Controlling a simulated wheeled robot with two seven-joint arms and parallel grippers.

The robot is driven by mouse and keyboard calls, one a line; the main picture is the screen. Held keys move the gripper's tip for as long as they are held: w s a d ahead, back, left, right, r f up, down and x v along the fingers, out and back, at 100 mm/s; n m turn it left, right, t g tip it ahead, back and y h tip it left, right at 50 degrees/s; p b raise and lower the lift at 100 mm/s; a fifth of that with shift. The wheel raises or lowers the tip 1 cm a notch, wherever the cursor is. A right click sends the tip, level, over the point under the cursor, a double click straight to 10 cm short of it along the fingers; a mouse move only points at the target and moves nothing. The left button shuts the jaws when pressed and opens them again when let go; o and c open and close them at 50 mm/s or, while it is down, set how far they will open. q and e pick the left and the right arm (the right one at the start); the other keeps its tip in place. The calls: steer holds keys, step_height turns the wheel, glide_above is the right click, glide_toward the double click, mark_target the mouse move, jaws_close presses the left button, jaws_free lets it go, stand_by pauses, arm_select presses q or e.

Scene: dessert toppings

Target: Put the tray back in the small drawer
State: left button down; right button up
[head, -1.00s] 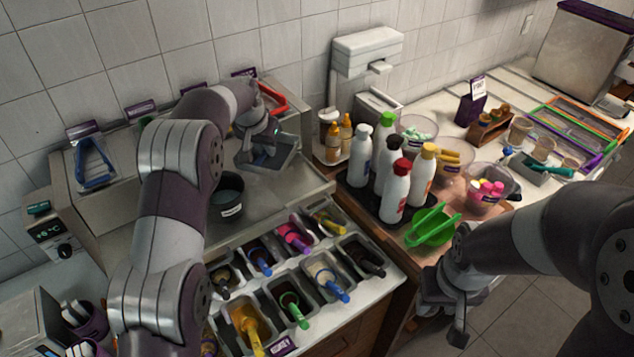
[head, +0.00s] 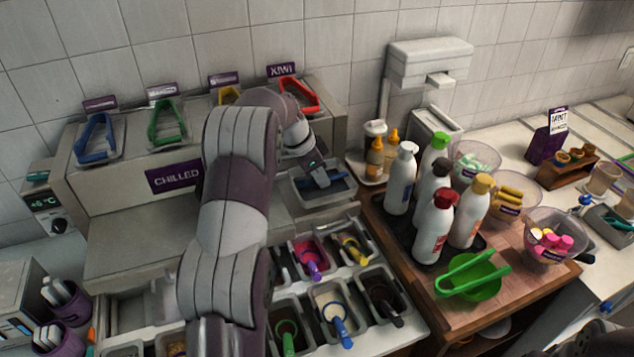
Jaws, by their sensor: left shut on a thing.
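A grey rectangular tray (head: 345,194) with a dark blue-looking inside is in the middle of the head view, at the right end of the chilled unit (head: 105,201). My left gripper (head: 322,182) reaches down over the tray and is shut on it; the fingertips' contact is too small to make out. The tray is below the red tongs and just behind the topping bins. I cannot tell which opening is the small drawer, or whether the tray touches it.
Topping bins with coloured spoons (head: 333,301) lie in front of the tray. Squeeze bottles (head: 432,233) and green tongs (head: 468,277) stand to the right on a wooden board. Red tongs (head: 299,97) rest above on the unit. My left arm hides part of the counter.

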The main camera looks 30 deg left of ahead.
mark_target(314, 187)
arm_select(q)
steer(key=shift+w+a+f, duration=0.2)
steer(key=shift+a+f, duration=0.05)
steer(key=shift+a, duration=0.35)
steer(key=shift+a+f, duration=0.2)
steer(key=shift+a, duration=0.05)
step_height(314, 187, down, 4)
steer(key=shift+s+r+p, duration=0.15)
steer(key=shift+p, duration=1)
steer(key=shift+f, duration=0.2)
steer(key=shift+f+b, duration=0.15)
steer(key=shift+b, duration=0.2)
steer(key=c, duration=1.1)
jaws_free()
arm_select(e)
step_height(314, 187, up, 2)
steer(key=shift+s+r, duration=0.15)
steer(key=shift+r, duration=0.1)
steer(key=shift+r, duration=0.1)
